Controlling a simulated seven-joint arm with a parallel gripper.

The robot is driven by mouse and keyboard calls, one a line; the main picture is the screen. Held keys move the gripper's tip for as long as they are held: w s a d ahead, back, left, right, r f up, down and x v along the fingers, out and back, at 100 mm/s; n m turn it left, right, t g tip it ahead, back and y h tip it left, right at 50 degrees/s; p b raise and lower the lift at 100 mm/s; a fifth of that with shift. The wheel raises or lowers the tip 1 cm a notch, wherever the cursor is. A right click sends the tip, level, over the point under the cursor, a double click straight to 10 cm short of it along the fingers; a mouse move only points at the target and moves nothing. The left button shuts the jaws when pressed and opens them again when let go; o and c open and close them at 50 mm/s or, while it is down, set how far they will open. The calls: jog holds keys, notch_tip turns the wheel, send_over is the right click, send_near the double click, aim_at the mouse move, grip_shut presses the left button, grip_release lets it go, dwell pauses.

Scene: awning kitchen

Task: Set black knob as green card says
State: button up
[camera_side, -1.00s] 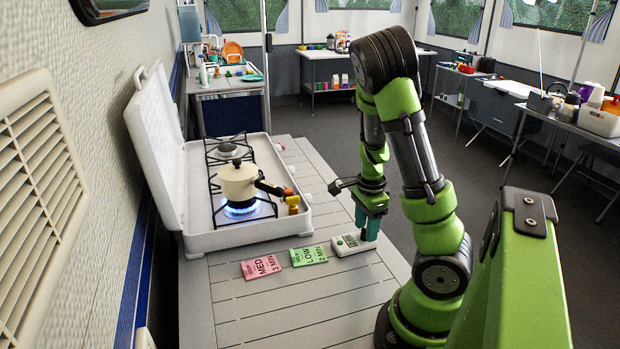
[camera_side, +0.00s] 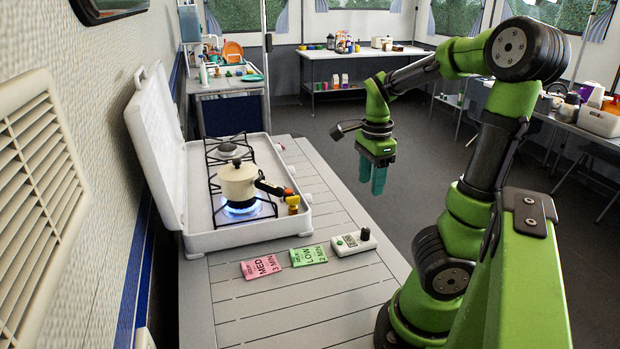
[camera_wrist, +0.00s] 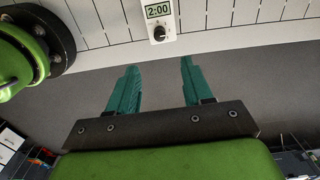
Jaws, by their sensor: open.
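The black knob (camera_side: 365,233) stands on the right end of a white timer box (camera_side: 349,244) on the grey slatted table. In the wrist view the knob (camera_wrist: 159,31) sits below a display (camera_wrist: 158,11) that reads 2:00. The green card (camera_side: 308,256) lies flat left of the timer and reads LOW, with a smaller line that looks like 2 MIN. My gripper (camera_side: 372,192) is open and empty, raised and clear of the knob, out past the table's right edge. In the wrist view my teal fingers (camera_wrist: 159,68) are apart with bare floor between them.
A pink card (camera_side: 262,267) marked MED lies left of the green card. A white camp stove (camera_side: 200,240) with raised lid holds a cream pot (camera_side: 238,183) over a lit blue flame. The table's front is clear.

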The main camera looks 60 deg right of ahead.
jog(key=shift+r, duration=1.65)
jog(key=w+a+n+t+y, duration=0.1)
jog(key=w+a+n+t, duration=0.4)
jog(key=a+n, duration=0.65)
jog(key=a+r+n+t+y, duration=0.1)
jog(key=a+r+n, duration=0.3)
jog(key=a+n, duration=0.7)
jog(key=a+t, duration=0.1)
jog(key=a, duration=0.2)
jog(key=shift+a, duration=0.1)
